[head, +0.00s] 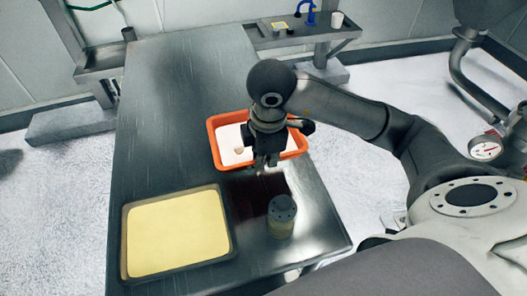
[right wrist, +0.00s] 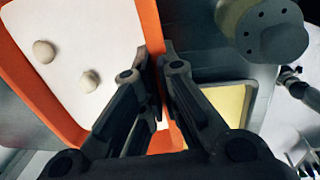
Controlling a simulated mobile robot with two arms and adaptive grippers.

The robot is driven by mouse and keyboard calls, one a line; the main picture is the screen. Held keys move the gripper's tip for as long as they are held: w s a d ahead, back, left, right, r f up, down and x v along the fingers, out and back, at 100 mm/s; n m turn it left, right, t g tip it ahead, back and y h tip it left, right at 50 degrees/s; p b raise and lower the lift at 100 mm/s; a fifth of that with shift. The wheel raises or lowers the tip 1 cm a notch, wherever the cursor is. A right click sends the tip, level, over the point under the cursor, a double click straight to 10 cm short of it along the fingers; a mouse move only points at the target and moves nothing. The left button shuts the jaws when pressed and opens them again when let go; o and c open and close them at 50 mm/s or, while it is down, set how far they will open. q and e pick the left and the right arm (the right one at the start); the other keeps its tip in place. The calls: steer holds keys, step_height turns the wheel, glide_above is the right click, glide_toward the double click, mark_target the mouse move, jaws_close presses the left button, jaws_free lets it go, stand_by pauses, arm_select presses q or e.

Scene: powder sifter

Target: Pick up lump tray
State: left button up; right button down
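The lump tray (head: 214,148) is an orange, white-bottomed tray lying on the dark metal table. It also shows in the right wrist view (right wrist: 30,75), with two pale round lumps (right wrist: 67,66) inside. My right gripper (head: 262,168) is over the tray's near edge and hides part of it. In the right wrist view the fingers (right wrist: 160,62) are close together, one on each side of the orange wall, and look shut on it. The tray looks level on the table. My left gripper is not in view.
A dark-rimmed pale yellow tray (head: 125,245) lies at the table's near left. A grey cylinder with a holed top (head: 282,222) stands between the orange tray and the near edge. The far table (head: 190,75) is clear. A shelf with a white cup (head: 337,20) is behind.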

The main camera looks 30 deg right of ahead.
steer(key=shift+s+a+r, duration=0.2)
steer(key=shift+s+r, duration=0.05)
steer(key=shift+s, duration=0.15)
